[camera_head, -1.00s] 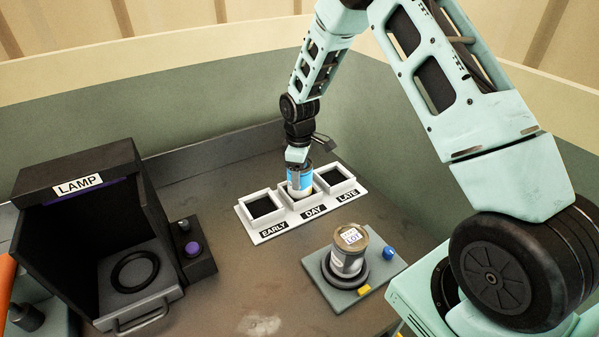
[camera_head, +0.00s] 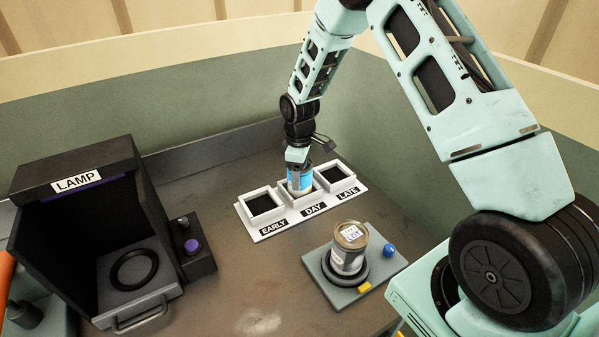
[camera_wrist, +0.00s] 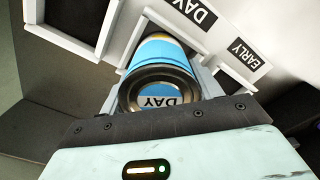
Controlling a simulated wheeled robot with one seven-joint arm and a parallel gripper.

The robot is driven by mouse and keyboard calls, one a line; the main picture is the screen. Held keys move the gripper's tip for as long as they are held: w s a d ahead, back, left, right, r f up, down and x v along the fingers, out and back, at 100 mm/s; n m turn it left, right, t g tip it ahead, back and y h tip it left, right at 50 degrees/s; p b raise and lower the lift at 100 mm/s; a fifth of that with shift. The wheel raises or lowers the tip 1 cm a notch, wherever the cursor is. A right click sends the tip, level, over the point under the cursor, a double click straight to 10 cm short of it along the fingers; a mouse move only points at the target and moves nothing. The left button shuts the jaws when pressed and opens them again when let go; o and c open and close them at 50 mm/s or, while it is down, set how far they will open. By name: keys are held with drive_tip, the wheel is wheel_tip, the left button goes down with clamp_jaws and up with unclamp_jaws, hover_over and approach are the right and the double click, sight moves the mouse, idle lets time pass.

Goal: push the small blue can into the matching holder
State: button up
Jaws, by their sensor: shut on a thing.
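The small blue can (camera_head: 300,180) stands upright, its lower part inside the middle compartment of the white holder (camera_head: 268,231), the one labelled DAY. In the wrist view the can (camera_wrist: 159,85) shows a dark rim and a blue top with the word DAY on it. My gripper (camera_head: 299,163) is above the holder and shut on the can's upper part. The fingertips are mostly hidden in the wrist view. The compartments labelled EARLY and LATE look empty.
A larger grey can (camera_head: 349,252) with a LOT label sits on a grey base with a blue knob (camera_head: 389,250) and a yellow piece. A dark LAMP box (camera_head: 78,180) stands at left. The bench between them is clear.

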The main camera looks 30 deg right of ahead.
drive_tip(key=o, duration=1.4)
drive_tip(key=shift+c, duration=0.2)
drive_tip(key=shift+r, duration=0.1)
drive_tip(key=shift+r+p, duration=3.1)
drive_tip(key=shift+r, duration=1.35)
